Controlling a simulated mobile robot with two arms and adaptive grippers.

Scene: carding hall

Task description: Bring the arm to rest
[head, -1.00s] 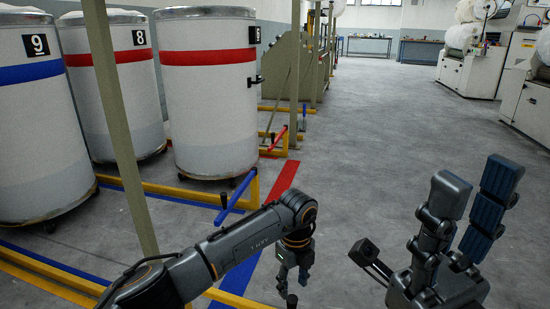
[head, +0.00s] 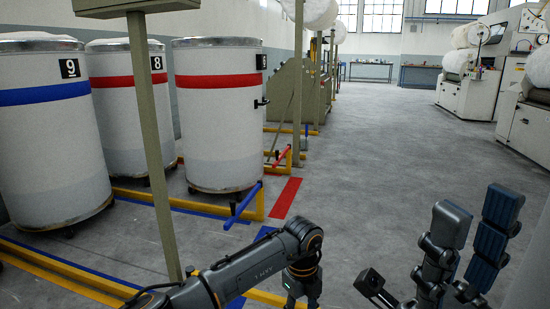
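My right gripper (head: 438,252) is at the lower right of the head view. Two of its fingers point up and its third finger stands well apart to the left, so it is open, with nothing between the fingers. My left arm comes in from the bottom left. My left gripper (head: 302,287) hangs fingers down near the bottom centre, partly cut off by the picture edge. Its finger spread is not clear, and no held object shows. Both grippers appear over the grey floor.
A green post (head: 152,150) rises near my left arm. Machines (head: 468,95) line the right. The middle aisle is clear.

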